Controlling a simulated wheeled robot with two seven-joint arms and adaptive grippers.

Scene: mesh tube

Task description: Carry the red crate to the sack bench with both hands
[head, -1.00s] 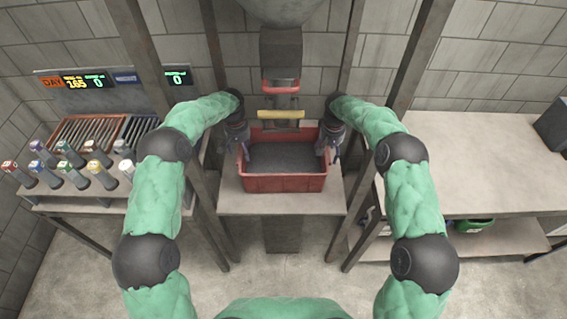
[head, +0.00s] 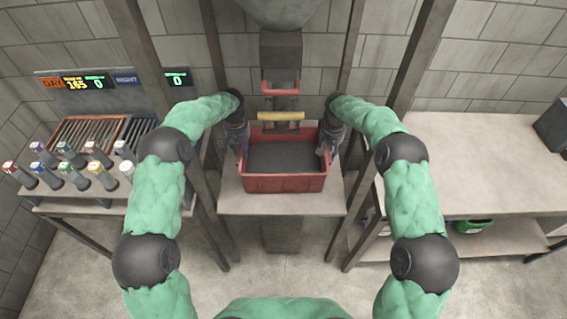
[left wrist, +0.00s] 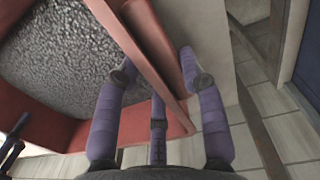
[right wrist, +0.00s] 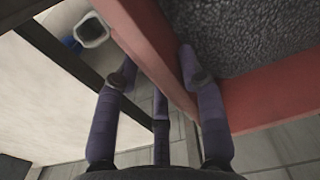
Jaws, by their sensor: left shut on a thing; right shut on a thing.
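The red crate (head: 284,184) is upright at the centre stand, below the chute, and holds dark grey grains (head: 283,157). My left gripper (head: 241,148) is shut on its left side wall; in the left wrist view the fingers (left wrist: 157,75) straddle the red wall (left wrist: 140,60). My right gripper (head: 328,148) is shut on its right side wall; in the right wrist view its fingers (right wrist: 158,75) straddle the wall (right wrist: 150,40). I cannot tell whether the crate touches the stand. Which surface is the sack bench is not labelled.
The centre stand (head: 280,206) lies between upright posts (head: 210,110). A broad, mostly clear bench (head: 470,160) is at right, with a dark box (head: 554,125) at its far end and a green item (head: 474,226) below. A left table holds several colour-topped handles (head: 70,155).

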